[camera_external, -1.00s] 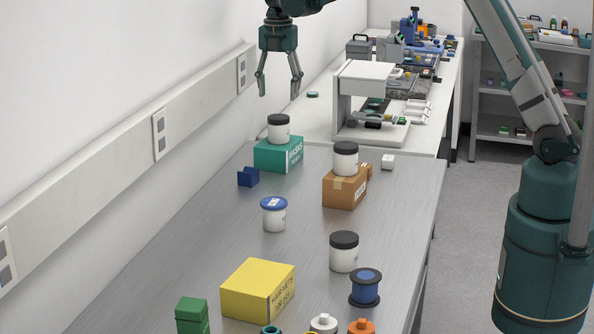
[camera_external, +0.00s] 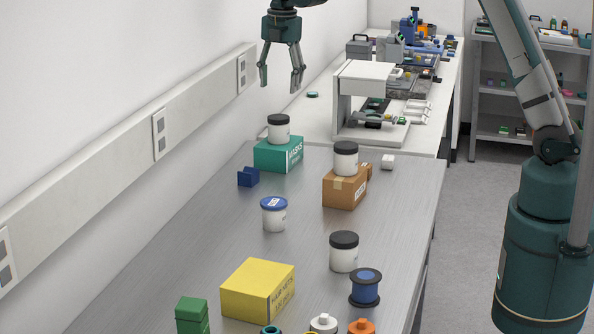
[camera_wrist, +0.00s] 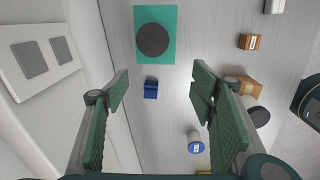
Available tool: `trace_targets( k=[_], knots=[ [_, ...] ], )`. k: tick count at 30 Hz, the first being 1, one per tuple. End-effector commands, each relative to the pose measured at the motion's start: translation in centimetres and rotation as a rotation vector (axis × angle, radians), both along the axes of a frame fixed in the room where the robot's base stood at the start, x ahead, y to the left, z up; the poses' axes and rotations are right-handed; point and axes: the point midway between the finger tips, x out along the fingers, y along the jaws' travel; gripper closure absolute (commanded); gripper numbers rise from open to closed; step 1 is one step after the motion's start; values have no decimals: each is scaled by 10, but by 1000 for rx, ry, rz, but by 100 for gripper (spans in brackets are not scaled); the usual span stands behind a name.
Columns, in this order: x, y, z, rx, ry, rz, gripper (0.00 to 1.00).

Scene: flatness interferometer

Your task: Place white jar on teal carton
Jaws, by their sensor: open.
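A teal carton (camera_external: 278,154) stands toward the far end of the grey table. A white jar with a black lid (camera_external: 279,129) stands upright on top of it. In the wrist view the carton (camera_wrist: 168,15) and the round black lid (camera_wrist: 153,40) show from above, ahead of my fingers. My gripper (camera_external: 280,80) is open and empty, in the air above the carton and jar, with a clear gap below its fingertips. In the wrist view my gripper (camera_wrist: 160,85) has its two fingers wide apart.
Another black-lidded white jar (camera_external: 346,158) stands on a brown carton (camera_external: 343,190); a third (camera_external: 344,252) is nearer. A blue-lidded jar (camera_external: 274,214), blue block (camera_external: 248,177), yellow carton (camera_external: 245,287) and blue spool (camera_external: 365,288) stand around. The wall is at left.

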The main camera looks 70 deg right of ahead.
Motion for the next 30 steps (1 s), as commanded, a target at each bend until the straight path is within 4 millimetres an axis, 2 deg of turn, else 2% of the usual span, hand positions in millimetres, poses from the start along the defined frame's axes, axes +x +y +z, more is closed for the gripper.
trace_targets(
  k=[3, 15, 30],
  knots=[
    [-12, 24, 20, -5, -24, -56, 44],
    [-59, 95, 73, -6, -110, -263, 44],
    [-131, 177, 117, 29, -221, -517, 44]
  ],
)
